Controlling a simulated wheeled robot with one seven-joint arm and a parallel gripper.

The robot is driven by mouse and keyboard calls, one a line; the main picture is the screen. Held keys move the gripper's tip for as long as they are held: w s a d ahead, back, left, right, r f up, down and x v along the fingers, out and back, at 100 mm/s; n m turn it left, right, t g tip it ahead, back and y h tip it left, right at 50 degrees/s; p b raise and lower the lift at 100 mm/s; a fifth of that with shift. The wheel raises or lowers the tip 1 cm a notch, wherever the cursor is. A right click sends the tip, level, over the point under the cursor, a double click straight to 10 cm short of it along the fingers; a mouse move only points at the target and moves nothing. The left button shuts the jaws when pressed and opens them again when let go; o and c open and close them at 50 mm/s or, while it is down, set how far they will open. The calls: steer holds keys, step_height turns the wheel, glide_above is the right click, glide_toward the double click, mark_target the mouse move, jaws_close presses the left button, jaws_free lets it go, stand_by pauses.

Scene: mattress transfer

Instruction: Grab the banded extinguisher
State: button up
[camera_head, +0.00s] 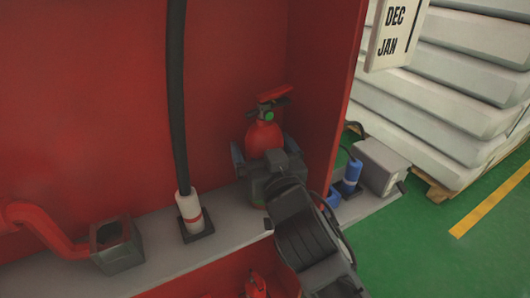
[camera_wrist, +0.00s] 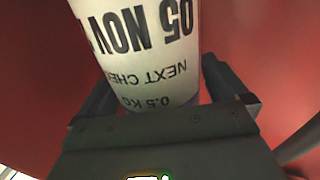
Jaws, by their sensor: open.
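A red extinguisher (camera_head: 263,137) with a red handle and a small green-rimmed part stands upright in the corner of the red cabinet. My gripper (camera_head: 263,160) is in front of it and hides much of its lower body. In the wrist view, a white label band with dark upside-down print, including "05 NOV" and "0.5 KG", wraps the extinguisher (camera_wrist: 140,45). My gripper (camera_wrist: 158,88) is open, with one finger on each side of the extinguisher. I cannot tell whether the fingers touch it.
A white cylinder (camera_head: 188,206) with a red band and black hose stands left on the grey ledge (camera_head: 225,205). A grey square socket (camera_head: 117,255) lies farther left. A blue cylinder (camera_head: 352,172) and grey box (camera_head: 380,167) stand right. The cabinet's side wall (camera_head: 330,90) rises close by.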

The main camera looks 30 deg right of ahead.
steer(key=shift+w, duration=0.4)
steer(key=c, duration=1.7)
steer(key=shift+r, duration=0.1)
steer(key=shift+c, duration=0.5)
steer(key=shift+r, duration=0.1)
